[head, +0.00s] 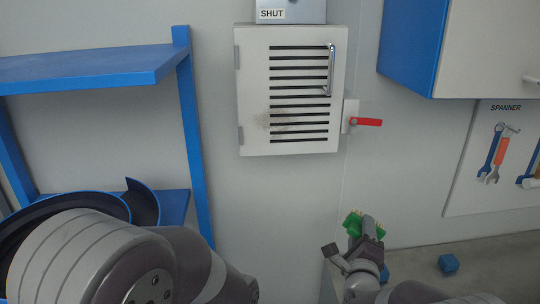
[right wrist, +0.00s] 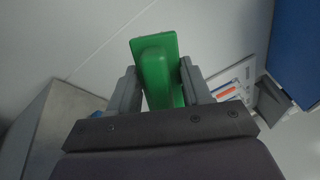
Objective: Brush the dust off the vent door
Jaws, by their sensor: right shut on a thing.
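The white vent door (head: 255,62) with dark slots and a metal handle (head: 330,70) is shut on the wall in the head view. A brownish dust patch (head: 276,121) lies on its lower left part. My right gripper (head: 364,236) is below and to the right of the door, apart from it. It is shut on a green brush (head: 353,223) with pale bristles. The right wrist view shows the brush's green body (right wrist: 158,72) between the two fingers. My left arm shows at the lower left, but its gripper cannot be made out.
A red lever (head: 366,122) sticks out right of the door. A blue shelf (head: 90,66) stands left. A blue and white cabinet (head: 450,50) hangs upper right, above a spanner board (head: 480,185). A blue cube (head: 448,263) lies on the grey worktop (head: 490,258).

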